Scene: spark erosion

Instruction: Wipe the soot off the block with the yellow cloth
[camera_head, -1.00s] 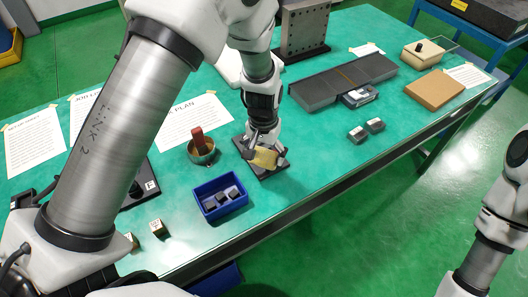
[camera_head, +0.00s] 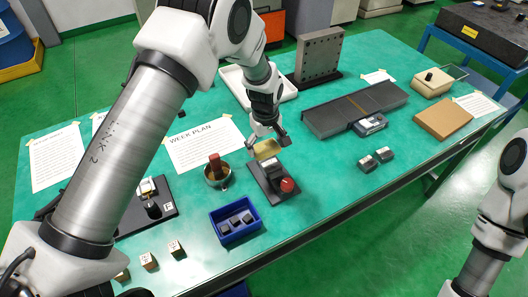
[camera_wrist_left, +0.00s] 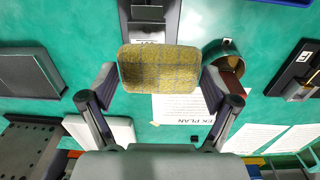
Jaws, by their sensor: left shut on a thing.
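The yellow cloth (camera_head: 267,149) is a folded pad held by my left gripper (camera_head: 268,141). In the left wrist view the checked cloth (camera_wrist_left: 160,70) fills the space between the fingers, which are shut on its two ends. The gripper is behind a dark fixture (camera_head: 256,177) that has a red knob (camera_head: 287,185) on it. A grey block (camera_head: 270,172) sits in this fixture. The cloth looks apart from the block. In the left wrist view the cloth hides part of the fixture (camera_wrist_left: 172,12). I cannot tell how much soot is on the block. My right gripper is out of view.
A pot with a red-handled tool (camera_head: 217,172) stands close left of the fixture. A blue bin (camera_head: 236,233) with dark pieces is in front. A white tray (camera_head: 236,82) and an upright drilled plate (camera_head: 319,55) stand behind. Small grey blocks (camera_head: 375,159) lie to the right.

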